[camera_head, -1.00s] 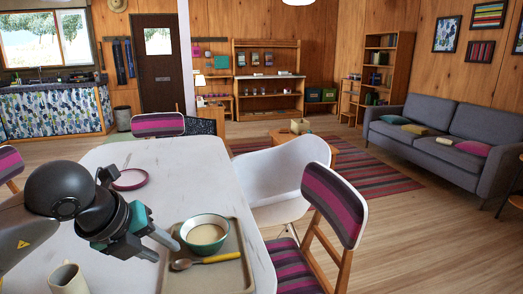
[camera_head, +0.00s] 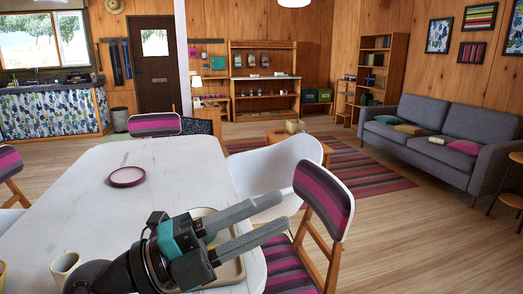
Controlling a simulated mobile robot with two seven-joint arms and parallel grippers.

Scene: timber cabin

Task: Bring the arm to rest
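My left gripper (camera_head: 262,226) is in the lower middle of the head view, above the near right part of the white table (camera_head: 95,205). Its two grey fingers point right and are spread apart, with nothing seen between them. The gripper covers most of a tray (camera_head: 232,272) and the bowl (camera_head: 203,212) on it; only the rims show. The spoon on the tray is hidden. My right gripper is not in view.
A pink-rimmed plate (camera_head: 127,176) and a beige mug (camera_head: 65,268) stand on the table. A white chair (camera_head: 275,170) and a striped chair (camera_head: 323,205) stand close along its right side. Open wooden floor (camera_head: 420,240) lies farther right.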

